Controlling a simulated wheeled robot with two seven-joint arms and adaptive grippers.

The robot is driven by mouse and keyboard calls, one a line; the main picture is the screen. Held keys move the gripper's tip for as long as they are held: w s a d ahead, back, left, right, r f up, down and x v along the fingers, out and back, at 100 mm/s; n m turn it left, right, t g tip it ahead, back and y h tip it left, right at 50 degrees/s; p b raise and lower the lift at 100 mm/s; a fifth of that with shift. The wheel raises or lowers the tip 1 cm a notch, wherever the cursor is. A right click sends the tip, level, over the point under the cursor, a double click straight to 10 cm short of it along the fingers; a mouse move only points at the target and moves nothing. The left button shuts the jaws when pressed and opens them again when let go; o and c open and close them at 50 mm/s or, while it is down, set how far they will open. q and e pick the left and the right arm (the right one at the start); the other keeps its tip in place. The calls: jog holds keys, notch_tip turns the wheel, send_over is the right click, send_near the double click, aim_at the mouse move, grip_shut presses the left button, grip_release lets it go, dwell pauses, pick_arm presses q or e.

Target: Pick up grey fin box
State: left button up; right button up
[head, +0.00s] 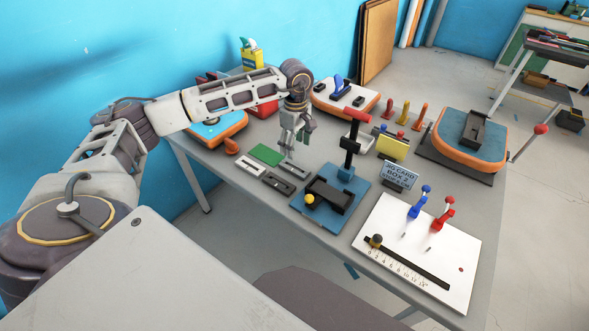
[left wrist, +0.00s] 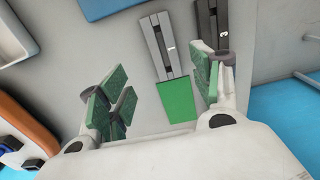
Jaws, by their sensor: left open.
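In the left wrist view, the grey fin box (left wrist: 166,48) lies in line with the green card (left wrist: 180,100). A darker fin box (head: 279,185) lies beside it; it also shows in the left wrist view (left wrist: 209,22), partly behind a finger. A whitish fin box (head: 250,167) lies at the left. My left gripper (head: 290,154) points down above the grey fin box and green card, open and empty, its green-padded fingers apart. My right gripper is not in view.
A blue jig plate (head: 353,205) with a black clamp stands right of the fin boxes. An orange-edged blue board (head: 217,131) is behind the boxes at left.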

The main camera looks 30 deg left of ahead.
aim_at(295, 168)
pick_arm(q)
jog(key=shift+f, duration=1.8)
jog(key=shift+s+f+p, duration=0.15)
jog(key=shift+f+p, duration=0.05)
jog(key=shift+f, duration=1.1)
jog(key=shift+s+f+p, duration=0.15)
jog(key=shift+f+p, duration=0.05)
jog(key=shift+f, duration=1.1)
jog(key=c, duration=1.1)
jog(key=shift+r, duration=0.15)
jog(key=shift+r+b, duration=0.35)
jog(key=shift+r, duration=4.55)
